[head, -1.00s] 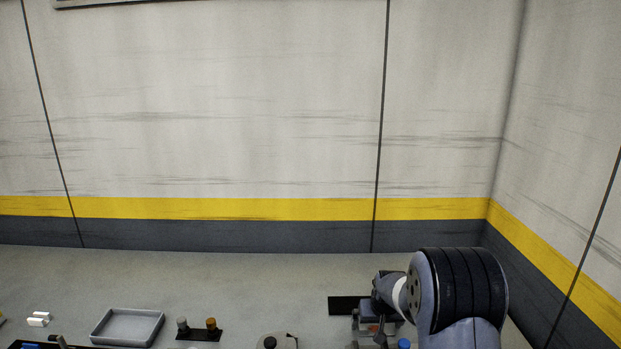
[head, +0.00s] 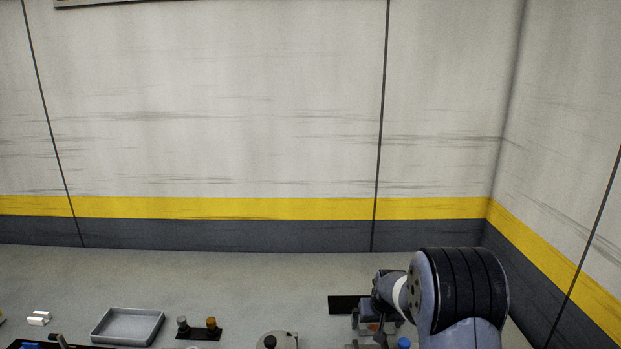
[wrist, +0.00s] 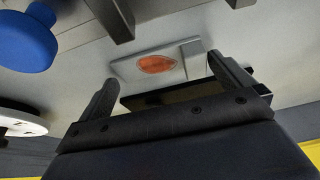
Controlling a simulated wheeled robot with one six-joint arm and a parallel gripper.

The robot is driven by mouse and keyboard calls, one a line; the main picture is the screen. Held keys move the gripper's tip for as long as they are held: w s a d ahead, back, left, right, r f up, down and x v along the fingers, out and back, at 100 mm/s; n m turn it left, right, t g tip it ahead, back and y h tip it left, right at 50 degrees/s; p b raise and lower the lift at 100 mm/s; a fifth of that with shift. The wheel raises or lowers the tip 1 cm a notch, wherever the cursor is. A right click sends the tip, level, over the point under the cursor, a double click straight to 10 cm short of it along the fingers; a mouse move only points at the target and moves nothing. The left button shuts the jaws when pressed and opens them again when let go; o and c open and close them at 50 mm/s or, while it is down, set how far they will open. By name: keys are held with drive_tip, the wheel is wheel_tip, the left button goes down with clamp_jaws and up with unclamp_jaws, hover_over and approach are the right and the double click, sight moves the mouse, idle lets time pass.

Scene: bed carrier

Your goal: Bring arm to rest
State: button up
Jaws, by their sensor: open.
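My gripper (wrist: 165,88) is open in the wrist view, with its two fingers apart and nothing held between them. Beyond the fingertips is a pale grey piece with an orange oval (wrist: 157,64) on its face. It lies in the space between the fingers, and I cannot tell how far off it is. In the head view my arm is folded at the lower right, and the gripper end points down over the bench beside a black plate (head: 345,304). The lower part of the gripper is largely hidden there.
A blue knob (wrist: 25,40) and a white disc (wrist: 18,122) are left of the fingers in the wrist view. On the bench are a grey tray (head: 128,342), a black holder with two capped vials (head: 200,334) and small white blocks (head: 38,319). The bench behind them is clear.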

drive_tip(key=b+v, duration=0.2)
drive_tip(key=v, duration=0.9)
drive_tip(key=p+x, duration=0.2)
drive_tip(key=x, duration=0.9)
drive_tip(key=shift+f, duration=0.1)
